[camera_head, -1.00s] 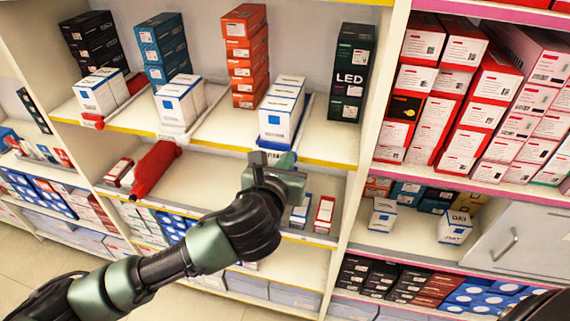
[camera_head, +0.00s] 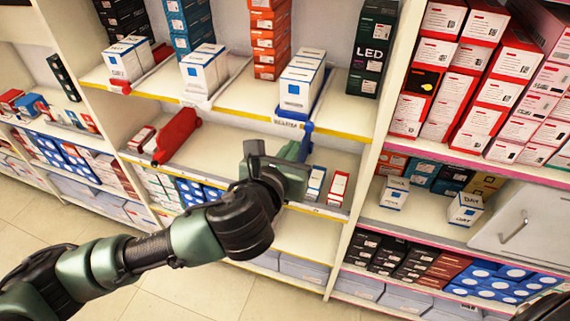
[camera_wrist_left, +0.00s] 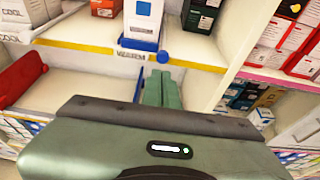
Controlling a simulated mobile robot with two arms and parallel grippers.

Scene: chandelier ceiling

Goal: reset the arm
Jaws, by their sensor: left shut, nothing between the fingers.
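My left arm (camera_head: 170,240) comes in from the lower left in the head view. My left gripper (camera_head: 302,145) is in front of the middle shelf, pointing at the shelving, with its green fingers together and nothing between them. In the left wrist view the closed fingers (camera_wrist_left: 162,90) stand just below the yellow-edged shelf. A dark piece at the lower right edge of the head view is too cut off to identify. My right gripper does not show.
White boxes (camera_head: 302,82) stand on the upper shelf in a blue divider (camera_head: 307,127) near my gripper. A red object (camera_head: 177,136) lies on the middle shelf. Small boxes (camera_head: 338,187) stand right beside the gripper. Red-and-white boxes (camera_head: 470,75) fill the right bay. Floor (camera_head: 200,290) shows below.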

